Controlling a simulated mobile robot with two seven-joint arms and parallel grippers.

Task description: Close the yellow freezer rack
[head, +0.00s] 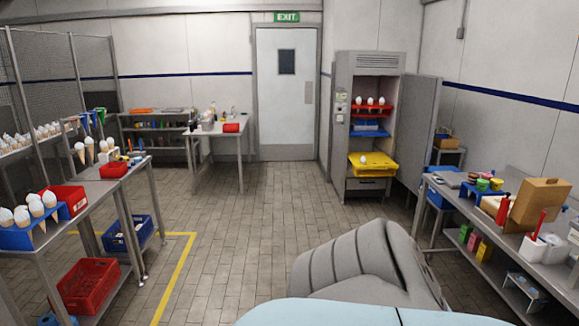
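The yellow freezer rack (380,169) is in the head view, right of centre and some way off across the floor. It is low in an open grey upright freezer (342,133) and sticks out past the front. A white-topped item (363,159) sits on its left part. The freezer's door (418,135) stands open to the right. Above the yellow rack are a blue rack (370,132) and a red rack (372,110) holding several white-topped cones. Neither of my grippers shows; only grey and pale blue parts of my own body fill the bottom centre.
A right-hand table (472,200) holds a brown box (541,203) and bottles. Left benches carry cones and a red bin (65,201). A back table (221,135) stands left of the closed door (285,95). The tiled floor (262,215) between is clear.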

